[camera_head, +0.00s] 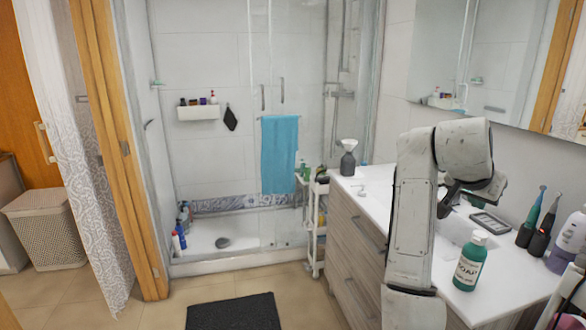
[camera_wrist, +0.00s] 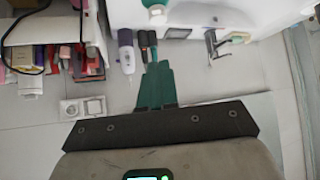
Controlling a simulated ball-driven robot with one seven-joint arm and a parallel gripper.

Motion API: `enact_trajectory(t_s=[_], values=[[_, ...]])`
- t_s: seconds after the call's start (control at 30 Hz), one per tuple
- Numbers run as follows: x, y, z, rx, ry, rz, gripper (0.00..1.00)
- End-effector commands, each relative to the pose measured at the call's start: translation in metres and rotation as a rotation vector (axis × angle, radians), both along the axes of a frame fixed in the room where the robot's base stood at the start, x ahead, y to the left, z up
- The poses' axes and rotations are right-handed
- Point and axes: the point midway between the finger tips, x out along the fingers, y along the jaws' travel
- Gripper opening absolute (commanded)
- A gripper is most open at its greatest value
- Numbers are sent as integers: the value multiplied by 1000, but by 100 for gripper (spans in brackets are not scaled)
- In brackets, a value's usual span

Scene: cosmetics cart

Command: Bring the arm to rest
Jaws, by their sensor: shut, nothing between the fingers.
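My arm is folded over the vanity counter (camera_head: 350,187) at the right of the head view, its wrist bent down above the sink area. My gripper (camera_wrist: 157,70) shows in the wrist view as two green fingers lying together, shut and empty. In the head view its fingers cannot be made out behind my arm. A green soap bottle (camera_head: 470,263) with a white cap stands upright on the counter, in front of my arm's wrist in the picture. The fingers appear apart from everything around them.
Electric toothbrushes (camera_head: 540,235) and a purple-white bottle (camera_head: 567,243) stand at the counter's right; that bottle also shows in the wrist view (camera_wrist: 126,50). A grey dispenser (camera_head: 348,162) stands at the far end. A cosmetics cart (camera_head: 315,225) is beside the vanity. Floor around the dark mat (camera_head: 235,312) is clear.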

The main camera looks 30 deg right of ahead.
Motion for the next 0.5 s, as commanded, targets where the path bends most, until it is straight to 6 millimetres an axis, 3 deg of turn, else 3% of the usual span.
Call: enact_trajectory(t_s=[0.07, 0.17, 0.27, 0.5], values=[[0, 1, -2, 1, 3, 3, 0], [2, 8, -20, 5, 27, 38, 0], [4, 23, -56, 16, 74, 117, 0], [-7, 81, -165, 70, 221, 386, 0]])
